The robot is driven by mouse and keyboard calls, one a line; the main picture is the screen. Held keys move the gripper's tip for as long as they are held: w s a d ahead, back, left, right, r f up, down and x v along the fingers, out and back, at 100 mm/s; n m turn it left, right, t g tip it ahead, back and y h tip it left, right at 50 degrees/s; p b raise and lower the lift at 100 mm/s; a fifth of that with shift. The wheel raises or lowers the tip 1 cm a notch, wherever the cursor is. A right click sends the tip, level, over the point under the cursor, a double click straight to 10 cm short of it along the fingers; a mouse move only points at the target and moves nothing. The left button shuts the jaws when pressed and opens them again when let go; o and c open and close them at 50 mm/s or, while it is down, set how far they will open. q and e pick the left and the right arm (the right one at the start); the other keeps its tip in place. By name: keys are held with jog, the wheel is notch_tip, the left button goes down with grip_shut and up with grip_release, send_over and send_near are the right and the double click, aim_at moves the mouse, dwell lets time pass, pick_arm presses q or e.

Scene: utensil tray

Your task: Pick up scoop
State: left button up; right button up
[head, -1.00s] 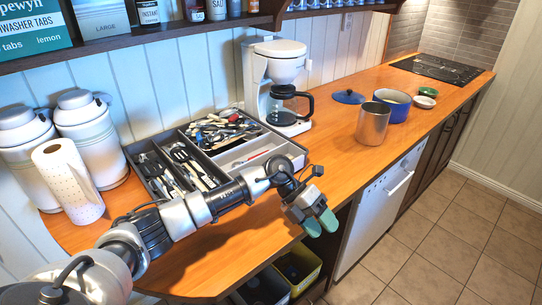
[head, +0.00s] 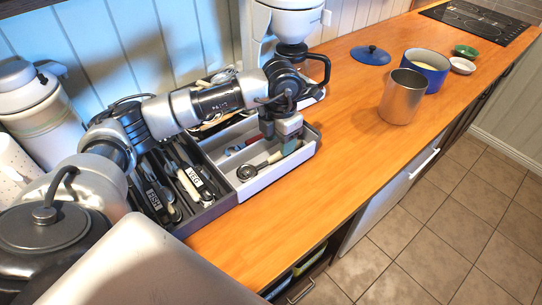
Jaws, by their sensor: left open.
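The scoop (head: 246,172) lies in the light front compartment of the utensil tray (head: 231,202). Its small round dark bowl is at the left, and its pale handle runs right toward my fingers. My left gripper (head: 281,140) points down over the right part of this compartment, open, with its fingertips close to the handle end. I cannot tell whether they touch it. The gripper and wrist hide part of the compartment. My right gripper is not in view.
Dark utensils (head: 170,185) fill the left compartments. A white coffee maker (head: 290,22) stands behind my wrist. A metal cup (head: 402,97), a blue pot (head: 427,68) and a blue lid (head: 370,55) stand to the right. The counter (head: 335,160) right of the tray is clear.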

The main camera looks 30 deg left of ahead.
aim_at(278, 153)
pick_arm(q)
jog(key=f, duration=0.1)
jog(key=f+p, duration=0.1)
jog(key=f, duration=0.2)
jog(key=shift+w+a+f+p, duration=0.15)
jog(key=shift+w+a+p, duration=0.05)
jog(key=shift+a+p, duration=0.15)
jog(key=shift+f, duration=0.55)
jog(key=shift+c, duration=1)
grip_shut()
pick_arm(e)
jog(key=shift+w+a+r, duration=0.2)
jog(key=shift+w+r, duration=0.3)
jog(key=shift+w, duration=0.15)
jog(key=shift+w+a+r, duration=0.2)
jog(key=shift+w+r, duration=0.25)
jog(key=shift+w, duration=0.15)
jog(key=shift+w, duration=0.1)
